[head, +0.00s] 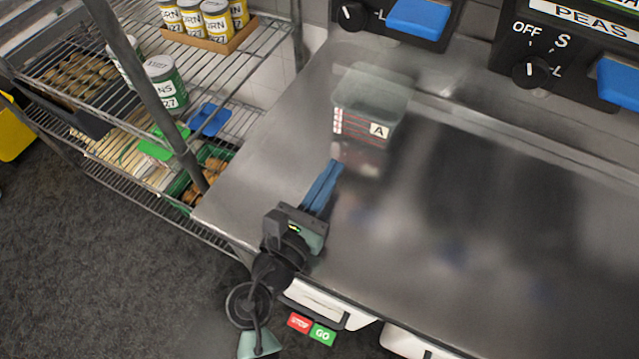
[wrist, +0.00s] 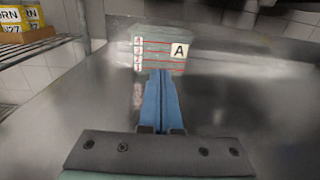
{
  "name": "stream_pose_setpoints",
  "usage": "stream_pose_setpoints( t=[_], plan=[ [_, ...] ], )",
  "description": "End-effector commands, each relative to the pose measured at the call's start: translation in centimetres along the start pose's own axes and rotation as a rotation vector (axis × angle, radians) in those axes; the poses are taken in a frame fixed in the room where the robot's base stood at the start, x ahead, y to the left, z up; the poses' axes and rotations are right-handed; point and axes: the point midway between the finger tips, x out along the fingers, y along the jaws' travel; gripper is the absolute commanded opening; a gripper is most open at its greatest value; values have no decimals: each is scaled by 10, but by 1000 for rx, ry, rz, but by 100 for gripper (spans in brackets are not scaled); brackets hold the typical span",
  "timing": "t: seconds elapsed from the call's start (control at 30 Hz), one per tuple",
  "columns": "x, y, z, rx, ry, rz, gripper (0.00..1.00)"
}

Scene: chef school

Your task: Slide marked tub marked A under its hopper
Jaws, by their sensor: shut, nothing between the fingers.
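The tub marked A (head: 372,103) is a clear, greenish tub standing upright on the steel counter near its back left. Its front carries an "A" label and red level lines. In the wrist view the tub (wrist: 163,53) is straight ahead, its front facing me. My gripper (head: 335,168) has blue fingers, shut and empty, pointing at the tub's front from the near side. The fingertips (wrist: 159,74) look close to the tub's lower front; I cannot tell whether they touch. The hopper over the tub is mostly out of view; a dispenser with a blue lever (head: 420,18) shows above and behind it.
The steel counter (head: 480,240) is clear to the right. Another dispenser marked PEAS (head: 580,15) hangs at the back right. A wire rack (head: 235,60) with cans stands at the left, close to the counter's edge. STOP (head: 299,321) and GO (head: 322,334) buttons sit at the counter's front.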

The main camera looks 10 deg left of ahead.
Motion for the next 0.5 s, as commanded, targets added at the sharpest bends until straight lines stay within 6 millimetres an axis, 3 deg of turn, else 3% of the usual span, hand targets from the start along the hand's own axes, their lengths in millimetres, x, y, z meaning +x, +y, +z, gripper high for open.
stream_pose_setpoints(
  t=[0.2,0.5],
  plan=[
    [48,0,1,3,-1,-3,0],
    [82,0,0,2,1,-1,0]
  ],
)
